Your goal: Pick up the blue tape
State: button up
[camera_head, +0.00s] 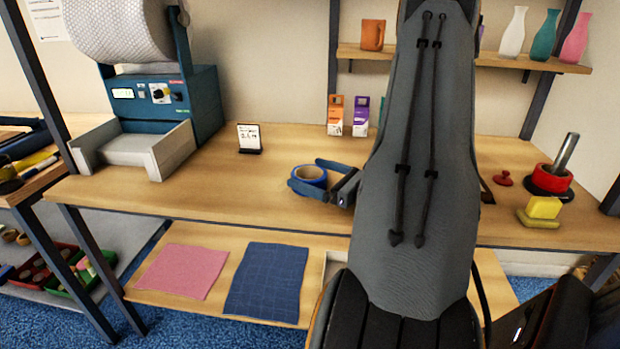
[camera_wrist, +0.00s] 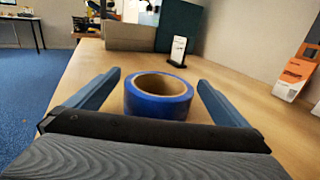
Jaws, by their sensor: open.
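The blue tape (camera_head: 309,175) is a roll with a tan cardboard core, lying flat on the wooden bench top (camera_head: 225,190). In the wrist view, the blue tape (camera_wrist: 158,96) lies between the two fingers of my gripper (camera_wrist: 160,88), with a gap on each side. My gripper (camera_head: 303,174) shows in the head view with its fingers on either side of the roll. It is open and holds nothing. My arm covers part of the bench to the right of the roll.
A small sign (camera_head: 249,138) stands behind the tape, and a blue machine with a bubble-wrap roll (camera_head: 165,95) is at left. Small cartons (camera_head: 335,115) stand at the back. The bench left of the tape is clear.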

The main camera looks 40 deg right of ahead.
jog(key=shift+w+a, duration=0.15)
jog(key=shift+w, duration=0.4)
jog(key=c, duration=1.2)
